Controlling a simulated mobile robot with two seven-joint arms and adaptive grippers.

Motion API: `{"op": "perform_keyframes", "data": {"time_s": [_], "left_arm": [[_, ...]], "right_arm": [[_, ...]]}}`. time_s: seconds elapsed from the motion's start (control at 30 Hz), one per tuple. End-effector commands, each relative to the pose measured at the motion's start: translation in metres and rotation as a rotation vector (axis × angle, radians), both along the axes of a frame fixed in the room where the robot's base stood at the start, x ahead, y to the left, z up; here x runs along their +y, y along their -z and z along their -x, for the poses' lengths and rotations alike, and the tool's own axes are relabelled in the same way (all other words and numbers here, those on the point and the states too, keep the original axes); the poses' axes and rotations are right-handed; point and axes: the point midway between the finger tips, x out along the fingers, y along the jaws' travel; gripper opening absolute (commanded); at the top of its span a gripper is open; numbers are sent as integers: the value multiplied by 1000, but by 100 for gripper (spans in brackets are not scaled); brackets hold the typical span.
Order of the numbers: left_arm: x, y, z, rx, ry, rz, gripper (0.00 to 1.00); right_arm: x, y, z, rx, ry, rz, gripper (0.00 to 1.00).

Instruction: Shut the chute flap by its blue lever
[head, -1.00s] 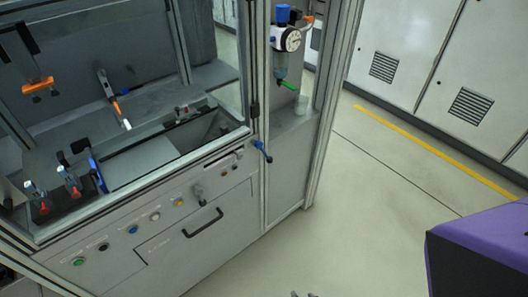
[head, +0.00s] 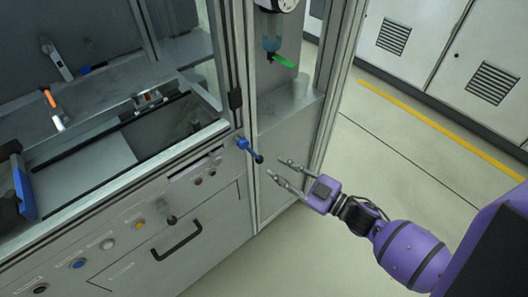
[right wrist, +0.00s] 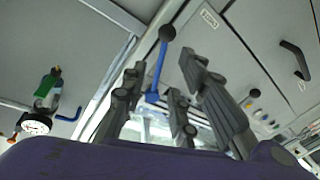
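The blue lever (head: 248,149) with a dark ball knob sticks out from the machine's front edge, beside the corner post. It also shows in the right wrist view (right wrist: 157,70), between my spread fingers in the picture. My right gripper (head: 275,168) is open and empty, just right of and slightly below the knob, with a small gap between them in the head view. An open recess (head: 165,132) lies in the machine top left of the lever. I cannot tell which part is the chute flap. My left gripper is out of view.
The corner post (head: 240,100) stands behind the lever. A drawer handle (head: 178,241) and several buttons sit on the front panel, left and below. A regulator bowl with a green tap (head: 284,62) hangs above. The floor (head: 385,165) to the right is clear.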

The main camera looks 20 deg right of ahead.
Motion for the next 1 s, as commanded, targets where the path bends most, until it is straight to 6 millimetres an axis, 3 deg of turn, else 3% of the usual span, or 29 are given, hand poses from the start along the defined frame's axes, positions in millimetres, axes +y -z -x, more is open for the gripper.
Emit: {"op": "perform_keyframes", "data": {"time_s": [0.2, 0.4, 0.83, 1.0], "left_arm": [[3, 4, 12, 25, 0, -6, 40], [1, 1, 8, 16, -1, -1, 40], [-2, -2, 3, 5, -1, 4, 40], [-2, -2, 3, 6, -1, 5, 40]], "right_arm": [[18, -2, -29, -2, 1, -5, 27], [33, -1, -52, 1, 3, -3, 27], [39, 1, -62, 4, 4, -1, 27], [39, 0, -62, 3, 4, -2, 5]]}}
